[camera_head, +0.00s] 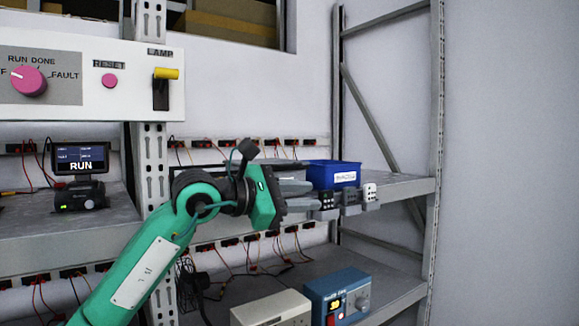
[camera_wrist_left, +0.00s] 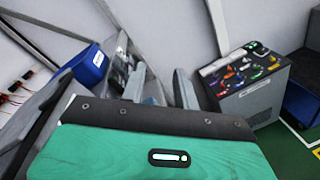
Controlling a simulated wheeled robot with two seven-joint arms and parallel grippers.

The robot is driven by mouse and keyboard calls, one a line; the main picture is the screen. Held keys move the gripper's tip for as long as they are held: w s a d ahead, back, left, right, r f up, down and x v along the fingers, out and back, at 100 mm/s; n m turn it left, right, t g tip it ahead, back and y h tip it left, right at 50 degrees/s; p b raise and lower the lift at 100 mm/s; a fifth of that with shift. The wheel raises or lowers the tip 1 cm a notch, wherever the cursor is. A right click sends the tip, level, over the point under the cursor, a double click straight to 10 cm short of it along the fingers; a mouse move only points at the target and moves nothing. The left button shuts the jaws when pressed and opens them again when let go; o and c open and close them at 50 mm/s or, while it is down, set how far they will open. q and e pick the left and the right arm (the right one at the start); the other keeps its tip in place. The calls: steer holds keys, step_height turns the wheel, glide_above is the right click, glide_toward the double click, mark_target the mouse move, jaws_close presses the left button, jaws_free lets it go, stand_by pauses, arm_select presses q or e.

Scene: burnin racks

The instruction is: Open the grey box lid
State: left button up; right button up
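My left gripper (camera_head: 300,195) reaches in front of the middle shelf in the head view, its two grey fingers pointing right. In the left wrist view its fingers (camera_wrist_left: 162,88) stand apart with nothing clearly between them. A pale grey box (camera_head: 270,309) stands on the lower shelf, below the gripper and cut by the picture's bottom edge. In the left wrist view a grey box (camera_wrist_left: 252,103) with several coloured pieces on top stands beyond the fingers to the right. I cannot tell which box has the lid. My right gripper is not in view.
A blue bin (camera_head: 333,174) stands on the middle shelf (camera_head: 400,186), just beyond the fingertips, with small dice-like blocks (camera_head: 348,197) in front. A blue device (camera_head: 337,295) is on the lower shelf. A switch panel (camera_head: 120,85) and small display (camera_head: 80,158) are at left.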

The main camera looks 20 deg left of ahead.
mark_target(289, 165)
arm_select(q)
steer(key=a+r+n+t+y, duration=0.25)
steer(key=a+r+y, duration=0.45)
steer(key=a, duration=0.4)
steer(key=shift+m, duration=0.35)
steer(key=p+x, duration=0.2)
steer(key=x, duration=0.3)
steer(key=p+x, duration=0.3)
steer(key=x, duration=0.1)
steer(key=p+x, duration=0.2)
steer(key=x, duration=0.3)
steer(key=shift+w+a+r+p, duration=0.15)
steer(key=shift+w+r+p, duration=0.15)
steer(key=shift+w, duration=0.15)
jaws_close()
